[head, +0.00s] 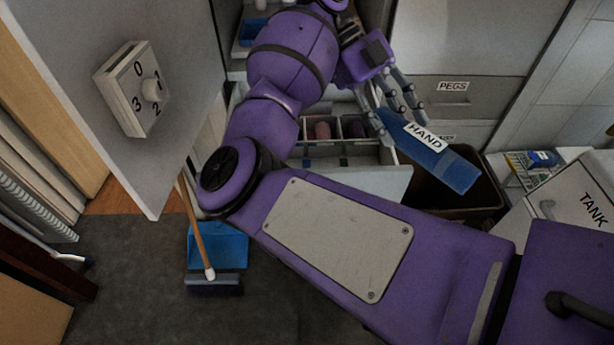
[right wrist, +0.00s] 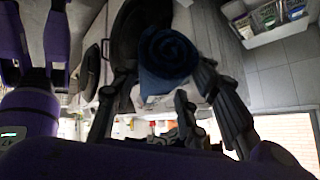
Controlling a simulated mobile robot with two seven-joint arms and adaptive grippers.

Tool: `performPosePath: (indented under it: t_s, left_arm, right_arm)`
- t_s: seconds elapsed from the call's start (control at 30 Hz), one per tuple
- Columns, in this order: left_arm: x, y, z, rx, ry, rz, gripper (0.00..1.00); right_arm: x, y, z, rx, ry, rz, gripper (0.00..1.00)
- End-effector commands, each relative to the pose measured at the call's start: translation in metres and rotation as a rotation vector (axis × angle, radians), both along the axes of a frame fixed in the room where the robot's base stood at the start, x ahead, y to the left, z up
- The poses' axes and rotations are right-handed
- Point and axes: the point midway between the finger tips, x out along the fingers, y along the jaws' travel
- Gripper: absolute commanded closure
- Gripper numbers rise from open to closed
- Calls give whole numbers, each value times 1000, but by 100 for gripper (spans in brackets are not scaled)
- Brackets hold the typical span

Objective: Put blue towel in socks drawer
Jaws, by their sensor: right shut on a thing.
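My right gripper (head: 398,112) is shut on the blue towel (head: 450,172), a long blue piece with a white HAND label. The towel hangs to the lower right of the fingers. In the right wrist view its dark blue rolled end (right wrist: 168,52) shows between the fingers (right wrist: 170,105). An open drawer (head: 390,182) with dividers lies left of and below the gripper. Rolled pink and dark items, which look like socks, lie in its compartments. The towel is outside the drawer, to its right. My arm hides part of the drawer. My left gripper is not in view.
A dark brown bin (head: 485,208) stands under the towel, right of the drawer. A grey PEGS drawer (head: 453,100) is behind. A TANK box (head: 575,205) is at right. An open door with a dial (head: 135,88) and a blue dustpan (head: 217,247) are at left.

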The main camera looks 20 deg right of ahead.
Motion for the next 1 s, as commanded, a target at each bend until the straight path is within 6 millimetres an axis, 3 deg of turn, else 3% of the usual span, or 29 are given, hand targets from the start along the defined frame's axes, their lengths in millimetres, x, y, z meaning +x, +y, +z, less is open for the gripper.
performPosePath:
  t_s: [0.43,0.67,0.77,1.0]
  left_arm:
    - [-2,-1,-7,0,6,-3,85]
    - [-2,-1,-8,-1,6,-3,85]
    - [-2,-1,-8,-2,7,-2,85]
    - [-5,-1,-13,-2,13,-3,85]
  right_arm:
    - [8,65,-51,6,1,738,86]
    - [10,89,-67,4,-1,935,86]
    - [21,91,-72,2,-2,952,86]
    - [78,92,-97,5,-3,954,86]
